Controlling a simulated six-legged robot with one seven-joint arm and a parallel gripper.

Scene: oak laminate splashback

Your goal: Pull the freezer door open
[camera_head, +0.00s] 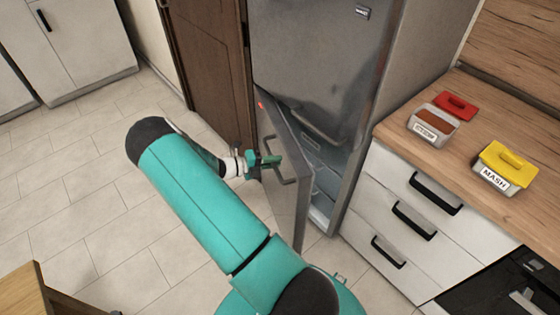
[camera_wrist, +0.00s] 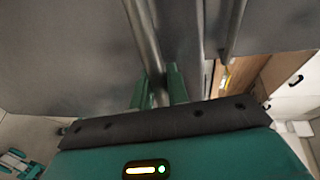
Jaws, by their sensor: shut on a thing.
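The freezer door (camera_head: 284,206) is the grey lower door of the fridge. It stands part-way open, swung out toward the floor on the left, and the lit freezer interior (camera_head: 326,184) shows behind it. Its bar handle (camera_head: 286,182) is on the door's outer face. My gripper (camera_head: 267,160) is at the handle and shut on it. In the wrist view the green fingers of my gripper (camera_wrist: 161,88) close around the metal handle bar (camera_wrist: 143,36), with the grey door face (camera_wrist: 70,55) behind. The fingertips' contact is partly hidden in the head view.
The upper fridge door (camera_head: 315,55) is shut. A brown door (camera_head: 207,60) is to the left. The tiled floor (camera_head: 90,190) at left is clear.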

